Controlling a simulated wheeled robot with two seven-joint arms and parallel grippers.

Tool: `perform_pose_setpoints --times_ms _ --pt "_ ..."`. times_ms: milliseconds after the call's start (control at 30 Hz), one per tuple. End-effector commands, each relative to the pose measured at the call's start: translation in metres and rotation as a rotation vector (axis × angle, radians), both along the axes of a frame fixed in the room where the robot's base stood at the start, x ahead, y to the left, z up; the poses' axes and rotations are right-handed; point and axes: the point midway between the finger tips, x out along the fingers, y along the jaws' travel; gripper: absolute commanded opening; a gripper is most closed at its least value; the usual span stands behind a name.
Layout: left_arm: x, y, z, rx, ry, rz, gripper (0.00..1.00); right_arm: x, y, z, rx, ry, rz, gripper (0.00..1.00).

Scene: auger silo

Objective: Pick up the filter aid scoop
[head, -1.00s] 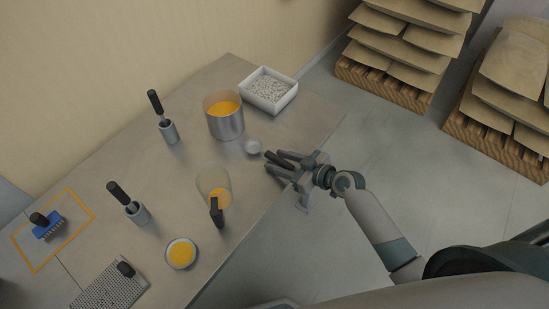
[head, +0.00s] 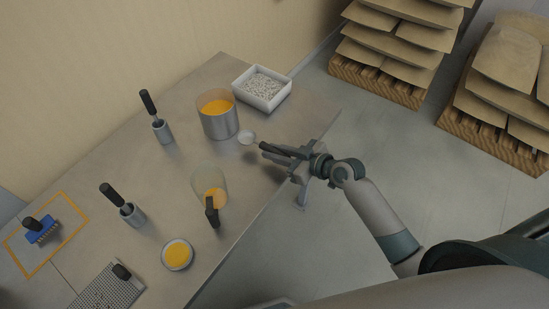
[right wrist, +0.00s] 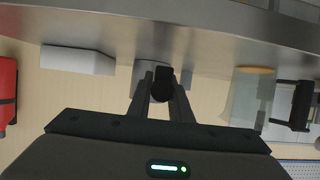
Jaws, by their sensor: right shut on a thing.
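The filter aid scoop has a small pale round cup (head: 247,138) and a dark handle. In the head view, its cup is right of the steel pot and its handle reaches right into my right gripper (head: 275,152). My right gripper is shut on the handle, near the table's right edge. In the right wrist view, the black handle end (right wrist: 162,80) sits between the fingers, and the fingers hide part of the scoop. I cannot tell exactly how high the cup is above the table. My left gripper is not in view.
A steel pot (head: 218,124) of orange contents and a white tray of pale pellets (head: 262,99) stand behind the scoop. A clear jar (head: 209,178) with a black handle is in front.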

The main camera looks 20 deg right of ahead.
Motion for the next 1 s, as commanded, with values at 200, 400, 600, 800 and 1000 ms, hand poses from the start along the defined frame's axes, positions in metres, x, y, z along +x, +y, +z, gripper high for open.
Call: perform_pose_setpoints --times_ms 200,400,600,800,1000 --pt "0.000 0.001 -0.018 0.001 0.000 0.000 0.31 -0.010 -0.035 0.020 -0.008 -0.002 0.001 0.00" --pt "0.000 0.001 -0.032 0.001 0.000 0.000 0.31 -0.020 -0.069 0.042 -0.006 -0.002 0.001 0.00" --pt "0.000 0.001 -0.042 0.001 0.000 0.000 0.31 -0.027 -0.094 0.060 -0.004 -0.002 0.001 0.00" --pt "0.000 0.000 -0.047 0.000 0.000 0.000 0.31 -0.031 -0.109 0.070 -0.002 0.000 0.001 0.00" --pt "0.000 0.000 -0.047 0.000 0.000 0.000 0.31 -0.032 -0.112 0.073 0.000 0.000 0.000 0.00"
